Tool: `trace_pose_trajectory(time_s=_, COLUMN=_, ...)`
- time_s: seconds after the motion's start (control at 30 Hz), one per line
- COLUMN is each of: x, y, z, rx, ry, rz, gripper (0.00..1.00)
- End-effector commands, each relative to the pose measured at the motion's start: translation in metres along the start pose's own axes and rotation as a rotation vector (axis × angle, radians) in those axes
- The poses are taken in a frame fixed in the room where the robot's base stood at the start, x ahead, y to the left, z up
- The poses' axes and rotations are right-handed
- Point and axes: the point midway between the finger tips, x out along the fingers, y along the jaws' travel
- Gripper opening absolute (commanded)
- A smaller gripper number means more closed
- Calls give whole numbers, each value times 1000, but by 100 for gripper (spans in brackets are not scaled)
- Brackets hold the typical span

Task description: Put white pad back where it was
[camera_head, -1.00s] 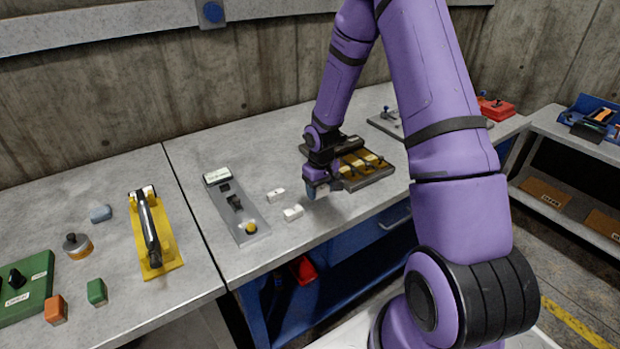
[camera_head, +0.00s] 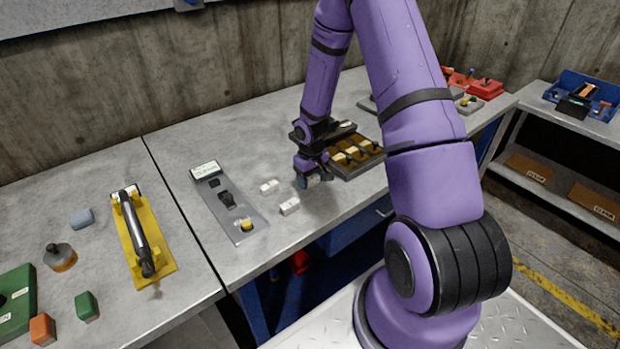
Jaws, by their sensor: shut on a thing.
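Two small white pads lie on the grey workbench. One white pad (camera_head: 269,186) is beside the grey switch plate, and another white pad (camera_head: 290,206) is nearer the front edge. My gripper (camera_head: 309,182) is low over the bench, just right of the two pads and at the left end of the dark tray (camera_head: 372,165). It points down and is shut on a small pale thing at its tips. The thing is mostly hidden, and I cannot tell whether it touches the bench.
The grey switch plate (camera_head: 232,207) lies left of the pads. A yellow fixture with a bar (camera_head: 148,240), a blue-grey block (camera_head: 81,218), a green block (camera_head: 86,306) and an orange block (camera_head: 42,329) are further left. Red (camera_head: 472,84) and blue (camera_head: 581,100) trays stand at right.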

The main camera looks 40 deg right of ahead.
Motion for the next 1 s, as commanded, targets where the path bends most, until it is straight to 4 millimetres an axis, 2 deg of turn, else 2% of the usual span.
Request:
trace_pose_trajectory(time_s=0.03, x=2, y=0, z=0, rx=0, ry=-1, rz=0, gripper=30)
trace_pose_trajectory(time_s=0.07, x=2, y=0, z=0, rx=0, ry=0, rz=0, gripper=62)
trace_pose_trajectory(time_s=0.1, x=1, y=0, z=0, rx=0, ry=0, rz=0, gripper=72)
trace_pose_trajectory(time_s=0.17, x=1, y=0, z=0, rx=0, ry=0, rz=0, gripper=83)
trace_pose_trajectory(time_s=0.43, x=1, y=0, z=0, rx=0, ry=0, rz=0, gripper=83)
trace_pose_trajectory(time_s=0.57, x=-6, y=0, z=-1, rx=0, ry=2, rz=0, gripper=83)
trace_pose_trajectory(time_s=0.77, x=-36, y=1, z=-1, rx=2, ry=4, rz=1, gripper=83)
trace_pose_trajectory(time_s=1.0, x=-82, y=1, z=-1, rx=1, ry=3, rz=2, gripper=83)
